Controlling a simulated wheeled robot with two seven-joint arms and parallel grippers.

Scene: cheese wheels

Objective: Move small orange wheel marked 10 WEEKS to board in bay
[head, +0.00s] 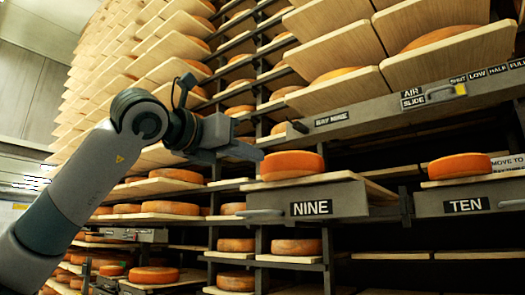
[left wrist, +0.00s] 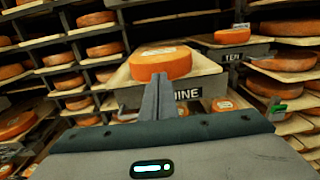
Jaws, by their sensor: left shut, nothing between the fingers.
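An orange cheese wheel (head: 292,165) lies on a board (head: 310,180) on the tray marked NINE (head: 312,207). In the left wrist view the same wheel (left wrist: 160,63) has a pale label on top, too small to read. Another orange wheel (head: 460,166) lies on a board on the tray marked TEN (head: 466,205); it also shows in the left wrist view (left wrist: 232,37). I cannot read 10 WEEKS on any wheel. My left gripper (head: 258,154) is shut and empty, its tips just left of the wheel on NINE; I cannot tell whether they touch it. My right gripper is not in view.
A grey beam marked AIR SLIDE (head: 412,97), with a yellow-tipped lever (head: 460,89) and settings SHUT, LOW, HALF, FULL, runs above the trays. Racks of boards with wheels (head: 176,174) fill the left and back. A partly cut-off MOVE TO sign (head: 507,162) stands at right.

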